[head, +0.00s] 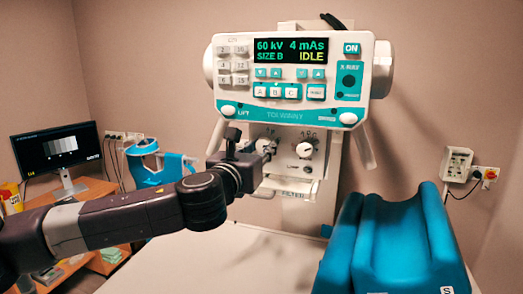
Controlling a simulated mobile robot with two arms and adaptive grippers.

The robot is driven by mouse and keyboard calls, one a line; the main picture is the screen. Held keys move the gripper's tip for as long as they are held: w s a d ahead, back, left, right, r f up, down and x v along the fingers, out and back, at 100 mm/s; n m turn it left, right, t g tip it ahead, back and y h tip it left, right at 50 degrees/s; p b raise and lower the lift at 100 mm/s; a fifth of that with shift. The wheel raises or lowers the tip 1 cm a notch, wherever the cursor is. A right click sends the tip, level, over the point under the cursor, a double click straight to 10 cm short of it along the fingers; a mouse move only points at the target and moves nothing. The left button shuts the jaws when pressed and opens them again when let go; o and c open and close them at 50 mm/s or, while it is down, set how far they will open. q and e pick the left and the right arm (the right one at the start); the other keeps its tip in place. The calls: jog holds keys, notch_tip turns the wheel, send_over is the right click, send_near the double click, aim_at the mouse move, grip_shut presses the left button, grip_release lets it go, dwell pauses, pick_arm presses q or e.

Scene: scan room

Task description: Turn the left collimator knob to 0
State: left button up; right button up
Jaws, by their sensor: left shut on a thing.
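The collimator panel (320,165) sits below the X-ray control head. My left arm reaches in from the left, and my left gripper (262,149) is at the left side of this panel. It is shut on the left collimator knob (268,146). The gripper covers most of that knob, so its pointer and setting cannot be read. The right collimator knob (304,150) is white and uncovered, with small scale marks above it. My right gripper is not in view.
The control head (290,80) above reads 60 kV, 4 mAs, SIZE B, IDLE. A blue padded support (395,245) stands on the white table (245,265) at the right. A monitor (57,148) and a blue device (155,165) are at the left.

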pick_arm(q)
jog(key=n+b, duration=0.1)
jog(key=n, duration=0.3)
jog(key=shift+f+n+b, duration=0.15)
jog(key=shift+n+b, duration=0.15)
jog(key=shift+b, duration=0.1)
jog(key=n+b, duration=0.1)
jog(key=n, duration=0.3)
jog(key=shift+n+b, duration=0.3)
jog(key=shift+b, duration=0.1)
jog(key=n+b, duration=0.1)
jog(key=n, duration=0.2)
jog(key=shift+n, duration=0.4)
jog(key=n+b, duration=0.1)
jog(key=n, duration=0.3)
jog(key=shift+d+n+y+b, duration=0.1)
jog(key=shift+n+y+b, duration=0.2)
jog(key=shift+n, duration=0.1)
jog(key=n, duration=0.3)
jog(key=shift+n+t+b, duration=0.3)
jog(key=shift+b, duration=0.05)
jog(key=n, duration=0.4)
jog(key=shift+n+y+b, duration=0.3)
jog(key=shift+n, duration=0.1)
jog(key=n, duration=0.4)
jog(key=shift+n, duration=2.2)
